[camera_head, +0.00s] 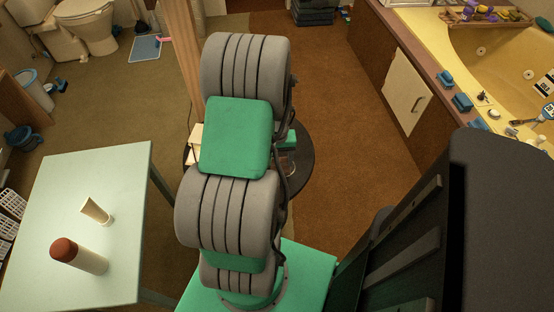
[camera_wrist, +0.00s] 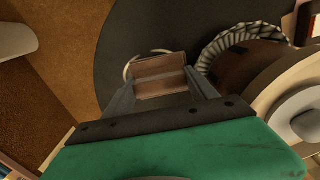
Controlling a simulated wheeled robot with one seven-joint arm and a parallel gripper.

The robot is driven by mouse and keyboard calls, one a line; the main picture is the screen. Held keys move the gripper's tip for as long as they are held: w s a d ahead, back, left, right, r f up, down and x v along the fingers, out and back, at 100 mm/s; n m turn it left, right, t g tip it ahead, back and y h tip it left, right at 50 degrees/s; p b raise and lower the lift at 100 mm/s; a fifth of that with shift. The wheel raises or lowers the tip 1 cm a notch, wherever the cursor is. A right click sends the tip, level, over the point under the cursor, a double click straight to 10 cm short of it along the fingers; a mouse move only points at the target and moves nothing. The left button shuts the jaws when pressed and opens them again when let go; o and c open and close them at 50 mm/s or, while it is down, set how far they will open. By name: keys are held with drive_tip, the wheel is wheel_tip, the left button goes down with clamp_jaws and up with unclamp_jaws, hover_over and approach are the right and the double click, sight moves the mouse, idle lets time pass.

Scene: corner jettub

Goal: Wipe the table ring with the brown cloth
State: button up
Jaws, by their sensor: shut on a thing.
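The brown cloth (camera_wrist: 160,70) shows in the wrist view as a small folded block between the two fingertips of my gripper (camera_wrist: 160,84), which is shut on it. A thin pale ring mark (camera_wrist: 127,68) curves out from behind the cloth on the dark round table (camera_wrist: 120,38); the cloth covers part of the ring. I cannot tell whether the cloth touches the tabletop. In the head view, the dark round table (camera_head: 306,170) shows only at its edge behind my arm, and the cloth and fingertips are hidden.
In the wrist view, a brown round object with a pale ribbed rim (camera_wrist: 238,38) stands close right of the fingers. In the head view, a pale table (camera_head: 105,180) at left holds a brown-capped bottle (camera_head: 85,257) and a tube (camera_head: 97,211). A yellow tub (camera_head: 490,45) is at right.

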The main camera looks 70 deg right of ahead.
sight(286, 159)
drive_tip(key=shift+s+d, duration=0.4)
drive_tip(key=shift+s, duration=0.3)
drive_tip(key=shift+s+d, duration=0.35)
drive_tip(key=shift+s, duration=0.35)
drive_tip(key=shift+s+d, duration=0.45)
drive_tip(key=shift+s, duration=0.2)
drive_tip(key=shift+s+d, duration=0.4)
drive_tip(key=shift+s, duration=0.2)
drive_tip(key=shift+r, duration=0.1)
wheel_tip(286, 159, up, 6)
drive_tip(key=p, duration=0.4)
drive_tip(key=shift+r+p, duration=1.4)
drive_tip(key=shift+r, duration=0.1)
